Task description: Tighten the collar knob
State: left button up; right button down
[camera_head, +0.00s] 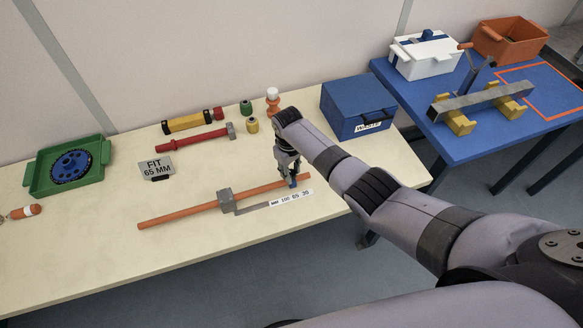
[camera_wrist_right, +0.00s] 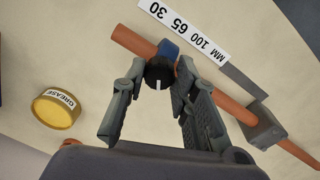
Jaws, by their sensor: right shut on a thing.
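An orange tube (camera_head: 175,216) lies across the cream table. It passes through a grey block (camera_head: 225,197), and a small blue collar (camera_wrist_right: 169,48) sits around it near its right end. A dark round collar knob (camera_wrist_right: 158,73) with a pale mark sticks out from the collar. My right gripper (camera_head: 289,176) points down over the collar. In the right wrist view its fingertips (camera_wrist_right: 160,80) are closed on the two sides of the knob. In the head view the gripper hides the knob and part of the collar. My left gripper is in neither view.
A white scale strip (camera_head: 291,198) marked MM 100 65 30 lies beside the tube. A yellow grease tin (camera_wrist_right: 56,108), a blue waste box (camera_head: 352,106) and a green tray (camera_head: 97,158) stand around. The table's front left is clear.

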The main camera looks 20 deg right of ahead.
jog(key=m, duration=0.5)
jog(key=shift+a+m+p, duration=0.15)
jog(key=shift+m+p, duration=0.15)
jog(key=shift+p, duration=0.1)
jog(key=m, duration=0.3)
jog(key=shift+w, duration=0.1)
jog(key=shift+m+g, duration=0.3)
jog(key=shift+m, duration=1.6)
jog(key=c, duration=1.3)
grip_release()
